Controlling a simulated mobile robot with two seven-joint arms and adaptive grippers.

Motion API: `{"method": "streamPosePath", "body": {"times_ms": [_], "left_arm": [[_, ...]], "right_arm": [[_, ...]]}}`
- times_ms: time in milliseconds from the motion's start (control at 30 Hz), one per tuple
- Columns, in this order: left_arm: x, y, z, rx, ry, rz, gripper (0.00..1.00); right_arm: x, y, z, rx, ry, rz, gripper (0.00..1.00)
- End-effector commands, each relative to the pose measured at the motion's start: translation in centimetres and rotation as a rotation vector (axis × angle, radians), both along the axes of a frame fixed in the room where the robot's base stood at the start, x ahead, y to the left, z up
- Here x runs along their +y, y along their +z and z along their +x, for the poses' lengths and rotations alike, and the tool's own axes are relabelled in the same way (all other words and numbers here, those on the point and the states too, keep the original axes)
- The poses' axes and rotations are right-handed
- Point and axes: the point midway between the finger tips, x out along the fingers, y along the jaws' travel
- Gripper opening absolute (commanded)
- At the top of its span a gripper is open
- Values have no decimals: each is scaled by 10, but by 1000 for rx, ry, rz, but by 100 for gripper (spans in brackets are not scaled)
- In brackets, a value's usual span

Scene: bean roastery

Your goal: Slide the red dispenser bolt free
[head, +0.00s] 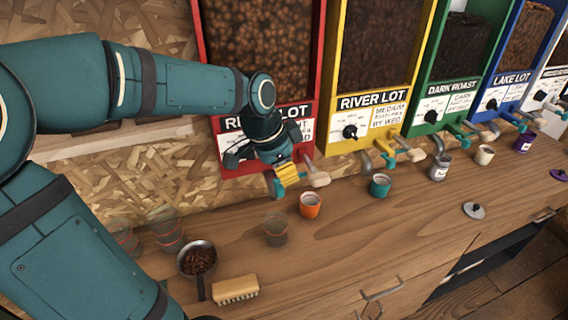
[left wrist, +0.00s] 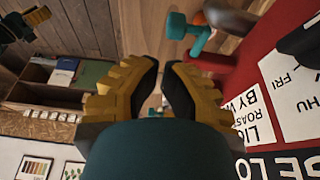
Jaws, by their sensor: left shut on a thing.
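The red dispenser (head: 317,75) stands behind my left gripper, full of brown beans, and my arm covers part of its label. My left gripper (head: 288,174) is low at its front, with yellow fingers closed around the red dispenser's bolt. A teal end of the bolt (head: 275,187) shows just beside the fingers; the held part is mostly hidden. A pale handle-like piece (head: 319,179) sticks out to the right of the gripper. In the left wrist view the dark-padded fingers (left wrist: 163,88) are close together, with the red dispenser front (left wrist: 262,60) at right. My right gripper is not in view.
An orange cup (head: 310,206) stands on the wooden counter (head: 340,240) near the gripper, a teal cup (head: 380,186) farther right. Clear glasses (head: 276,230), a pan of beans (head: 180,263) and a brush (head: 236,290) are in front. The yellow dispenser (head: 331,120) is close at right.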

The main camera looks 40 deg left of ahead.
Motion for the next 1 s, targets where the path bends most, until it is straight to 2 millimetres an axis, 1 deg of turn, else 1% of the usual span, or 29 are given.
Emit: {"method": "streamPosePath", "body": {"times_ms": [33, 100, 200, 333, 500, 800, 867, 1000], "left_arm": [[-2, -11, 2, 4, 0, -1, 0], [-3, -22, 6, 4, 0, -1, 0], [-6, -35, 10, 4, 0, -1, 0], [-8, -47, 14, 3, 1, -1, 0], [-8, -52, 16, 0, 2, -1, 0], [-8, -52, 16, -1, 2, 0, 0], [-7, -52, 13, -1, 3, -1, 0], [1, -52, 1, -2, 5, -1, 0]], "right_arm": [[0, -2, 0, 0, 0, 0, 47], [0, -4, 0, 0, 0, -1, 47], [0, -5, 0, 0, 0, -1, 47], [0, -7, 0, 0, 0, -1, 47], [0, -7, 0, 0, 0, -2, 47], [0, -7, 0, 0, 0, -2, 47], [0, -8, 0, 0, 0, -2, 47], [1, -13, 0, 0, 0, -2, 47]]}}
